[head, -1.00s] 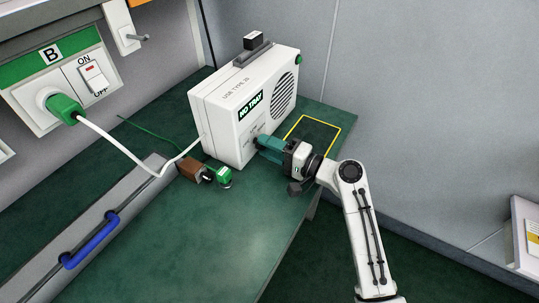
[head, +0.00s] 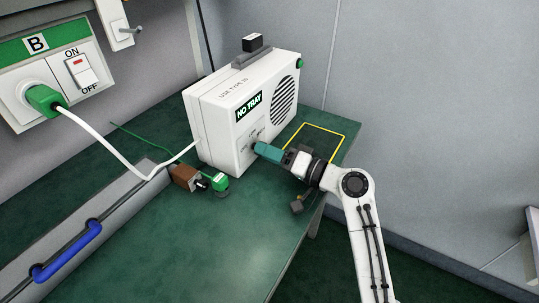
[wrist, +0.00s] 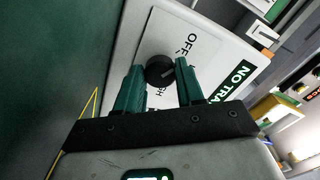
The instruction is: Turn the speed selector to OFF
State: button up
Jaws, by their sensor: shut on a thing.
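A white box-shaped unit (head: 222,137) marked NO TRAY stands on the green bench, with a round speaker grille on its front face. In the wrist view its speed selector (wrist: 159,71) is a round black knob on a pale panel. The label OFF is beside it, and a partly covered label ending in GH is at its other side. My gripper (wrist: 160,66) has its teal fingers on both sides of the knob, shut on it. In the head view my gripper (head: 258,148) is against the front face and hides the knob. I cannot tell where the knob points.
A brown block (head: 185,177) and a green plug (head: 219,181) lie left of my gripper. A white cable (head: 110,150) runs from the wall plug to the unit. A yellow outline (head: 338,148) marks clear bench on the right. A switch panel (head: 82,70) is at upper left.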

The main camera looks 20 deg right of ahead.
jog(key=shift+f, duration=0.15)
jog(key=o, duration=1)
jog(key=shift+o, duration=0.2)
jog(key=v, duration=1)
jog(key=shift+s+d, duration=0.2)
jog(key=shift+s, duration=0.15)
